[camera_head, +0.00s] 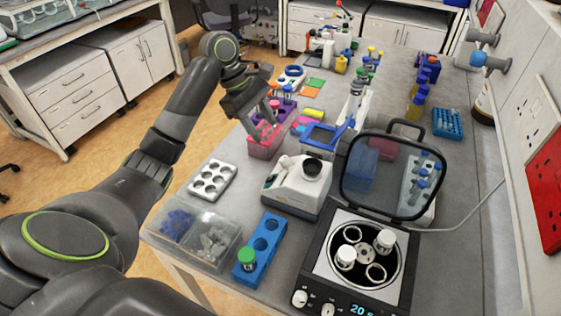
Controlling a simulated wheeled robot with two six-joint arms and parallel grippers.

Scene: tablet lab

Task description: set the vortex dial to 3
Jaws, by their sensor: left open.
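The vortex mixer (290,190) is a white device with a black cup on top, standing on the bench in the middle of the view. Its dial is too small to read here, so I cannot tell its setting. My left gripper (266,122) is open, pointing down over the pink box (264,145), behind and to the left of the mixer and apart from it. I cannot clearly see anything between its fingers. My right gripper is not in view.
A centrifuge (322,268) with its lid (385,178) raised stands to the mixer's right front. A blue rack (267,238) with a green-capped tube, a clear bin (195,238) and a white well plate (213,180) lie in front and left. A blue frame (328,135) stands behind the mixer.

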